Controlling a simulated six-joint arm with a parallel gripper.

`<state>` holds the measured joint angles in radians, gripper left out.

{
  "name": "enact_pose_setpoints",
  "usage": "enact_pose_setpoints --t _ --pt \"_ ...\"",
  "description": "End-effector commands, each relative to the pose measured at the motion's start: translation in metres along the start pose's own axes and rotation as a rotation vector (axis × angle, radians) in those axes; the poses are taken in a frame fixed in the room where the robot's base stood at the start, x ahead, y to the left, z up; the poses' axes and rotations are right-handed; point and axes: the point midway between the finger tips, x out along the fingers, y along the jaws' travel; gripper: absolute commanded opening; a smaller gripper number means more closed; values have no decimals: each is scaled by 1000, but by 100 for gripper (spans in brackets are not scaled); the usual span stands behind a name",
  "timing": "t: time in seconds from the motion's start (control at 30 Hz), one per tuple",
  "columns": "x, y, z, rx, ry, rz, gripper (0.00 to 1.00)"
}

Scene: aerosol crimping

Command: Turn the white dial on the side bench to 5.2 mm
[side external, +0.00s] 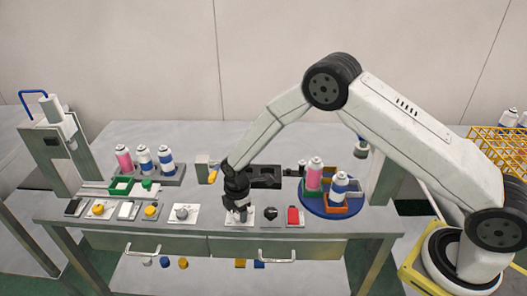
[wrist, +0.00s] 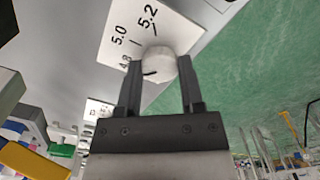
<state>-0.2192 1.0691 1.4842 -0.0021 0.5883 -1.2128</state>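The white dial (wrist: 160,66) sits on a white scale plate (wrist: 108,48) marked 4.8, 5.0 and 5.2 in the wrist view. A short dark mark shows on the dial; its exact reading is hard to tell, but it does not line up with the 5.2 tick. My gripper (wrist: 159,58) has one finger on each side of the dial, with no clear gap at either side. In the side view my gripper (side external: 238,212) points down over the plate (side external: 240,222) and hides the dial.
Left of my gripper is another plate with a round knob (side external: 183,213). A blue turntable (side external: 312,205) with cans stands further right; a can rack (side external: 168,178) is behind left.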

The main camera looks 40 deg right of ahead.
Motion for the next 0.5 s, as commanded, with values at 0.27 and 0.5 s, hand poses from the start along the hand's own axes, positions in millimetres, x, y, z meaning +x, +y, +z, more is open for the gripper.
enact_pose_setpoints --t 0.27,0.5 --pt "0 0 0 3 0 0 0" --pt "0 0 0 46 0 0 0"
